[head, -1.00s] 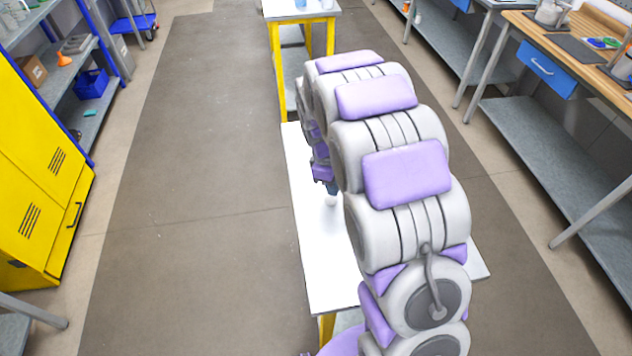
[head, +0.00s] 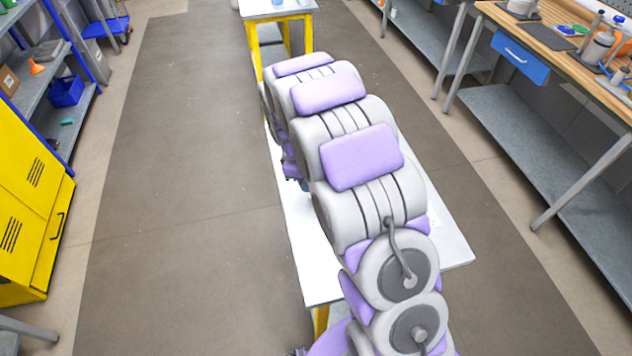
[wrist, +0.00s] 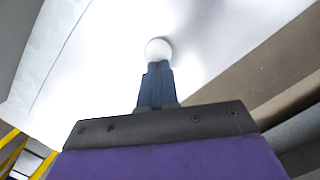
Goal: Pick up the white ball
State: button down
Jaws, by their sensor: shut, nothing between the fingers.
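The white ball (wrist: 158,50) shows in the wrist view, just past the fingertips of my gripper (wrist: 158,66). The two dark blue fingers are together, with nothing between them. Their tips overlap the ball's lower edge in the picture; I cannot tell if they touch it. The ball is over the white table top (wrist: 105,70), with a soft shadow beside it. In the head view my arm reaches over the white table (head: 301,265). There the gripper is mostly hidden behind my arm, and I cannot make out the ball.
A yellow-legged table (head: 254,45) stands beyond the white one. A yellow cabinet (head: 28,200) and shelves with a blue bin (head: 66,91) are at left. A wooden-topped workbench (head: 545,45) with a blue drawer (head: 519,57) is at right. Floor on both sides is clear.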

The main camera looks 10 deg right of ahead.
jog(key=shift+a+f, duration=0.25)
jog(key=shift+a, duration=0.2)
jog(key=shift+d, duration=0.2)
